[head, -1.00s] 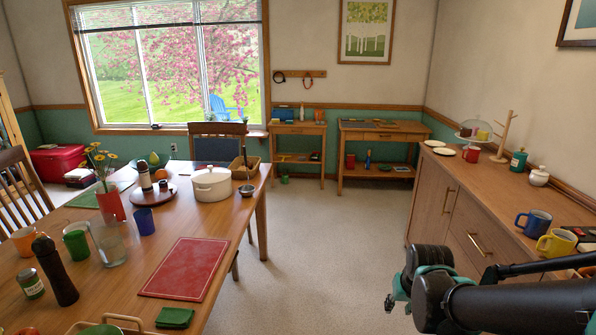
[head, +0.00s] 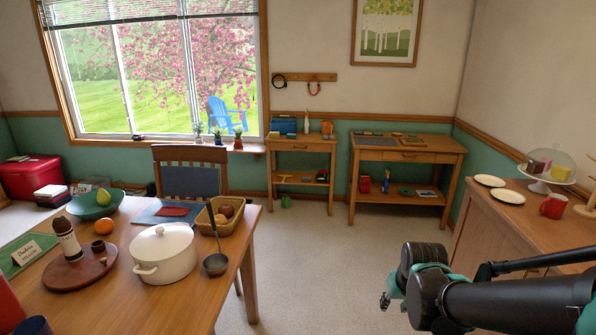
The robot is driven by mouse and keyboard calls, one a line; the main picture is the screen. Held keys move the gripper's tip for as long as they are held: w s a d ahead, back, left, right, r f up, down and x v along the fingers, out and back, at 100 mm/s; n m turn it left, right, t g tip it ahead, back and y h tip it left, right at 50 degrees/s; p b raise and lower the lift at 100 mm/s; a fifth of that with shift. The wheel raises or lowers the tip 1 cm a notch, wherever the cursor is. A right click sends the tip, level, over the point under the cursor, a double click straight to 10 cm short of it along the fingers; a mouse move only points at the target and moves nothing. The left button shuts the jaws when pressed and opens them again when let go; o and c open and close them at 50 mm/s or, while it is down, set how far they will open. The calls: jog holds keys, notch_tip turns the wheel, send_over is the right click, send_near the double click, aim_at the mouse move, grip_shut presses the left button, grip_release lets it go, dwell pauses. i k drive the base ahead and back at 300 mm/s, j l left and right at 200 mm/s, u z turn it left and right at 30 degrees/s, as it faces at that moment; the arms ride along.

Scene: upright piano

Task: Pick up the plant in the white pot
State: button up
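Several small potted plants stand in a row on the windowsill at the back in the head view. The leftmost plant (head: 197,131) seems to have a pale pot. The middle plant (head: 217,135) and the right plant (head: 238,136) stand beside it; their pot colours are hard to tell at this size. My gripper (head: 384,301) is at the lower right, at the end of my dark arm, far from the sill and apart from everything. Its fingers are mostly hidden, so its opening does not show.
The dining table (head: 120,318) with a white pot with lid (head: 165,262) fills the lower left. A chair (head: 190,178) stands between it and the window. A sideboard (head: 490,225) is at right.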

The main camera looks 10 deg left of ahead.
aim_at(199, 140)
jog(key=i, duration=1.25)
jog(key=i+l, duration=0.1)
jog(key=i, duration=1.15)
jog(key=i+u, duration=0.1)
jog(key=i, duration=1.15)
jog(key=i+j+u, duration=0.15)
jog(key=i+u, duration=0.65)
jog(key=i+l+u, duration=0.25)
jog(key=i+u, duration=0.15)
jog(key=i, duration=0.15)
jog(key=i+l+u, duration=0.4)
jog(key=i+u, duration=0.3)
jog(key=i, duration=0.3)
jog(key=i+j, duration=0.15)
jog(key=i, duration=0.35)
jog(key=i+j+z, duration=0.15)
jog(key=i, duration=0.35)
jog(key=i+j, duration=0.25)
jog(key=i, duration=0.25)
jog(key=z, duration=0.05)
